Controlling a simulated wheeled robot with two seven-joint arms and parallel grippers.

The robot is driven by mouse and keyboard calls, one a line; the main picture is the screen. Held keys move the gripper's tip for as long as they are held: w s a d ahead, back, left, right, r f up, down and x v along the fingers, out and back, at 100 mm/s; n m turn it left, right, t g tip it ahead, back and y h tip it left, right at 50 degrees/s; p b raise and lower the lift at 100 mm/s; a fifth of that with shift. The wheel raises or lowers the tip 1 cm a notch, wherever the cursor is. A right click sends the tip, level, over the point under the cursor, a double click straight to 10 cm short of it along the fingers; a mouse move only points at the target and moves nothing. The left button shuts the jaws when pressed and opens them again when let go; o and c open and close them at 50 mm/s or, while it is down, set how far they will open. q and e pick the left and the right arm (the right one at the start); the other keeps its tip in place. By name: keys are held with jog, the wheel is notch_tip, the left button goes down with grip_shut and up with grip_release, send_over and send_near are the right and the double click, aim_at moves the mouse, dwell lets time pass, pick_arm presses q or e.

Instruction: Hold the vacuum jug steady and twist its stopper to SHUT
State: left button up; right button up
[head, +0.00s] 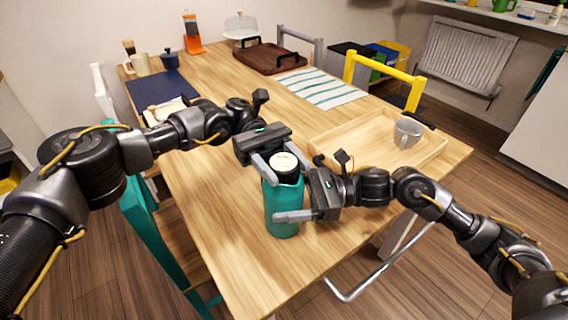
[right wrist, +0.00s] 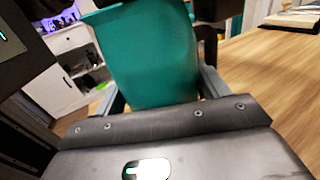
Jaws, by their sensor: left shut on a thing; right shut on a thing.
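The teal vacuum jug (head: 283,205) stands upright near the front edge of the wooden table. Its stopper (head: 285,162) has a cream top and a dark rim. My left gripper (head: 272,163) is above the jug, shut on the stopper from the far left side. My right gripper (head: 296,214) is shut on the jug's body from the right. In the right wrist view the jug's teal wall (right wrist: 150,55) fills the space between the fingers. The markings on the stopper are too small to read, so its turn position cannot be told.
A striped cloth (head: 320,88), a brown tray (head: 270,60) and a dark blue mat (head: 160,92) lie farther back. The table in front left of the jug is clear.

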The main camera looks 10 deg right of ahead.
aim_at(284, 162)
pick_arm(q)
jog(key=shift+m+y, duration=0.3)
jog(key=shift+y, duration=0.1)
jog(key=o, duration=1)
notch_tip(284, 162, up, 10)
jog(key=shift+r, duration=0.1)
